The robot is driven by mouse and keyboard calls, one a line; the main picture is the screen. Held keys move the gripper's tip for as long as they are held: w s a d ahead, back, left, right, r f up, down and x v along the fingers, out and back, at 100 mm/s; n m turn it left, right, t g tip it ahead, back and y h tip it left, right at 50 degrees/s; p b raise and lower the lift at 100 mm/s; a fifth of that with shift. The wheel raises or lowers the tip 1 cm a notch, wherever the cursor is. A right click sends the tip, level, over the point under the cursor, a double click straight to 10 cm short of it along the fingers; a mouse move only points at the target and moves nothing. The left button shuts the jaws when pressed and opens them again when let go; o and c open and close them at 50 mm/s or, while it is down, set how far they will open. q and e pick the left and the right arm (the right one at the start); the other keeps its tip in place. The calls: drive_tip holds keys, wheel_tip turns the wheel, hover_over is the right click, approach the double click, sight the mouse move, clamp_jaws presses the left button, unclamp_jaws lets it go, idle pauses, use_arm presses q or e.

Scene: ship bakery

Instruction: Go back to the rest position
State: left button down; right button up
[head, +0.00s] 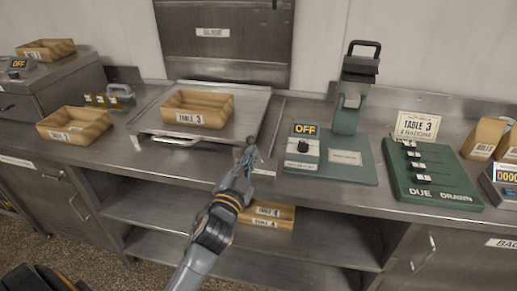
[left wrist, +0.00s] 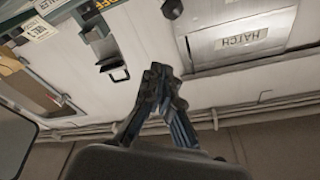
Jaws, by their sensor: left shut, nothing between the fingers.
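My left gripper (head: 248,156) is shut and empty. In the head view its arm rises from the bottom middle, and the fingertips show in front of the counter's front edge, right of the tray with the TABLE 3 box. My right gripper does not show in either view.
A wooden TABLE 3 box (head: 197,108) stands on a metal tray (head: 248,112). A green press with an OFF sign (head: 305,129) and a green DUE DRAWN board (head: 430,172) stand to the right.

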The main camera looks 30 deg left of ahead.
use_arm(q)
drive_tip(key=s+d+f+n+g, duration=0.25)
drive_tip(key=s+f+g, duration=0.65)
drive_tip(key=f, duration=0.5)
drive_tip(key=s+d+f+g+h, duration=0.1)
drive_tip(key=s+d+f+g, duration=0.15)
drive_tip(key=s, duration=0.45)
drive_tip(key=s+d+f+n+g+h, duration=0.1)
drive_tip(key=s+d+f+g, duration=0.1)
drive_tip(key=s+f, duration=0.3)
drive_tip(key=s+d+f+g+h, duration=0.1)
drive_tip(key=s+d+f+g, duration=0.15)
drive_tip(key=s, duration=0.55)
wheel_tip(320, 180, down, 24)
drive_tip(key=f+g, duration=0.1)
drive_tip(key=s+a+f+g, duration=0.1)
drive_tip(key=s+a+f, duration=0.2)
drive_tip(key=s+f, duration=1.3)
drive_tip(key=shift+s+a+g, duration=0.2)
drive_tip(key=shift+s+g, duration=0.1)
drive_tip(key=shift+s, duration=0.6)
